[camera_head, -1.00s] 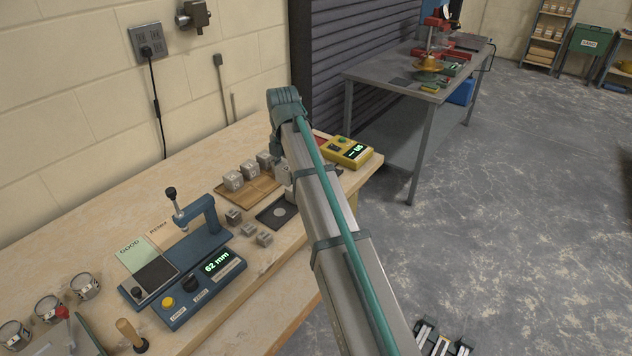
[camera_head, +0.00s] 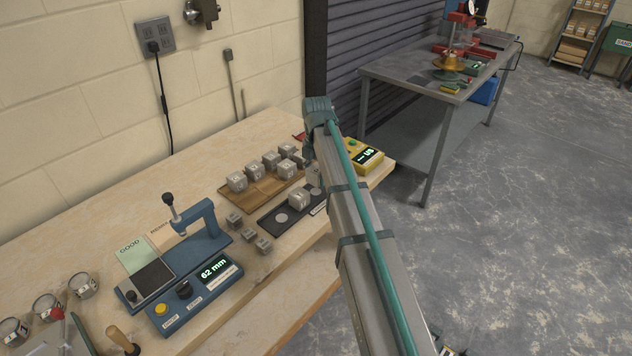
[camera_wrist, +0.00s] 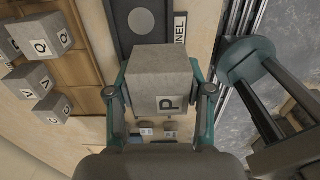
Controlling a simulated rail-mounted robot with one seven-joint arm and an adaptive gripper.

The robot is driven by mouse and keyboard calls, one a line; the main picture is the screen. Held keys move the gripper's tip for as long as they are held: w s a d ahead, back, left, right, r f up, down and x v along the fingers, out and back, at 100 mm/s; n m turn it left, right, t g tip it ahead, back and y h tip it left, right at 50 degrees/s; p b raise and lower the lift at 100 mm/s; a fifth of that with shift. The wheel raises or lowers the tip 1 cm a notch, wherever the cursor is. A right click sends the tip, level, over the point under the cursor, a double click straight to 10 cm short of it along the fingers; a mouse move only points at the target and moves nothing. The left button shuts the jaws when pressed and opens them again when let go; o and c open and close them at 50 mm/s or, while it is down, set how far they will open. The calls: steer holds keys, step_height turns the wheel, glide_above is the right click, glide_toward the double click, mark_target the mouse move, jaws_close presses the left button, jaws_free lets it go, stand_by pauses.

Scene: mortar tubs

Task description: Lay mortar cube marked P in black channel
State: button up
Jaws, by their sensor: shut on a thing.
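In the wrist view my gripper (camera_wrist: 158,90) is shut on the grey mortar cube marked P (camera_wrist: 145,66), its fingers on two opposite sides. The P face is toward the camera. The black channel (camera_wrist: 121,36) shows beyond the held cube, partly covered by it, with a grey round spot and a white label. My forearm hides much of the gripper there.
A wooden tray (camera_head: 238,197) holds several marked cubes beside the channel. Several smaller cubes (camera_head: 249,235) stand near the channel's left end. A blue gauge (camera_head: 207,279) reading 62 mm stands further left. A yellow box (camera_head: 367,156) with a display is at the bench's right end.

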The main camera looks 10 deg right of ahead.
mark_target(316, 191)
steer(key=w+f, duration=0.1)
steer(key=f, duration=0.1)
steer(key=w+f, duration=0.1)
steer(key=w, duration=0.1)
steer(key=shift+d+f+p, duration=0.2)
steer(key=shift+f+p, duration=0.15)
steer(key=shift+p, duration=0.05)
steer(key=shift+w+f+p, duration=0.15)
steer(key=shift+f+p, duration=0.05)
steer(key=shift+f, duration=0.75)
steer(key=shift+w+f+p, duration=0.15)
steer(key=shift+f+p, duration=0.05)
steer(key=shift+f, duration=0.7)
steer(key=shift+f, duration=0.2)
steer(key=o, duration=1.4)
steer(key=shift+r, duration=0.1)
step_height(316, 191, up, 12)
steer(key=shift+r+b, duration=0.1)
steer(key=shift+b, duration=1.1)
steer(key=shift+r, duration=0.1)
